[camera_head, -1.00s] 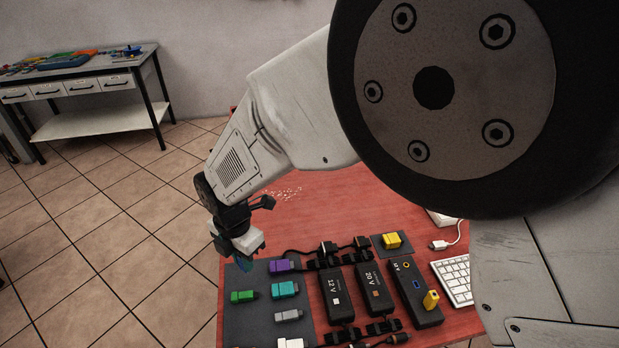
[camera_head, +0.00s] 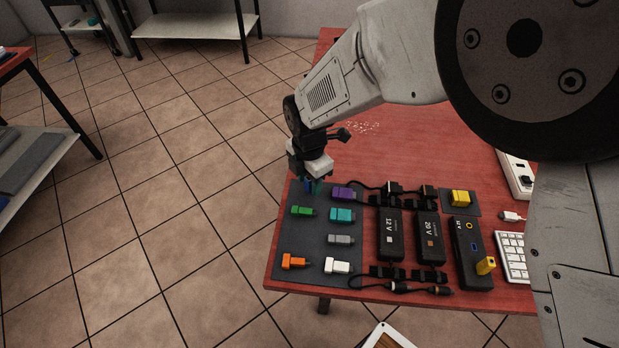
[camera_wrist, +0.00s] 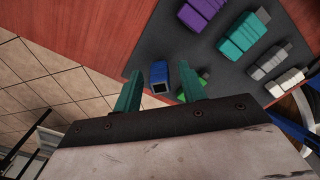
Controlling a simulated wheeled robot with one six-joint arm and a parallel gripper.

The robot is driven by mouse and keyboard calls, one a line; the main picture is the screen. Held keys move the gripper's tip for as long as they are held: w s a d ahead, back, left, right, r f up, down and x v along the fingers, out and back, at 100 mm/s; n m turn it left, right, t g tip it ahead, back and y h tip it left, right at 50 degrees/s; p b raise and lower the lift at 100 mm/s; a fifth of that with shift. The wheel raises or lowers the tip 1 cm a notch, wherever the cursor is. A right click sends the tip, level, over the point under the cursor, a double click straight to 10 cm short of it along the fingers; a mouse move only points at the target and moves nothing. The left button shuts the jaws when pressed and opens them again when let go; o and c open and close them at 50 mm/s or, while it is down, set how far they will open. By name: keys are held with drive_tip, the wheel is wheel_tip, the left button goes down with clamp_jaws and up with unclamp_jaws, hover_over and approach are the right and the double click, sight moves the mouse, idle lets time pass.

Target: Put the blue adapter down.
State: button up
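The blue adapter (camera_wrist: 158,79) rests near a corner of the dark grey mat (camera_wrist: 146,55), as far as the wrist view shows. In that view my gripper (camera_wrist: 161,80) is open, its two teal fingers spread on either side of the adapter with gaps to both. In the head view my gripper (camera_head: 313,188) points down over the mat's far left corner. Only a bit of blue (camera_head: 307,186) shows there, partly hidden by the fingers. Exact height between the fingertips and mat is hard to tell.
On the mat are green (camera_head: 302,211), purple (camera_head: 344,193), teal (camera_head: 341,214), grey (camera_head: 340,239), orange (camera_head: 294,261) and white (camera_head: 337,265) adapters. Black power bricks (camera_head: 389,235) with cables stand to the right. The red table (camera_head: 400,140) is mostly clear behind.

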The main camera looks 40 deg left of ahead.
wheel_tip(320, 180, up, 12)
drive_tip(key=w+d+r+m, duration=0.4)
drive_tip(key=d+r, duration=0.1)
drive_tip(key=d, duration=0.3)
drive_tip(key=w+d+r+m, duration=0.3)
drive_tip(key=w+d+r, duration=0.2)
drive_tip(key=d, duration=0.2)
drive_tip(key=d+r+m, duration=0.4)
drive_tip(key=d, duration=0.6)
drive_tip(key=d+r+m, duration=0.4)
drive_tip(key=d+m, duration=0.1)
drive_tip(key=d, duration=0.4)
drive_tip(key=s+d+r+m+t, duration=0.1)
drive_tip(key=s+d+m, duration=0.25)
drive_tip(key=d, duration=0.45)
drive_tip(key=s+d+r+m, duration=0.1)
drive_tip(key=s+d+m, duration=0.1)
drive_tip(key=d+m, duration=0.45)
drive_tip(key=s+d+f+m, duration=0.2)
drive_tip(key=s+d+m, duration=0.5)
drive_tip(key=s+d, duration=0.4)
drive_tip(key=shift+s+f+m, duration=0.35)
drive_tip(key=shift+s+m, duration=0.05)
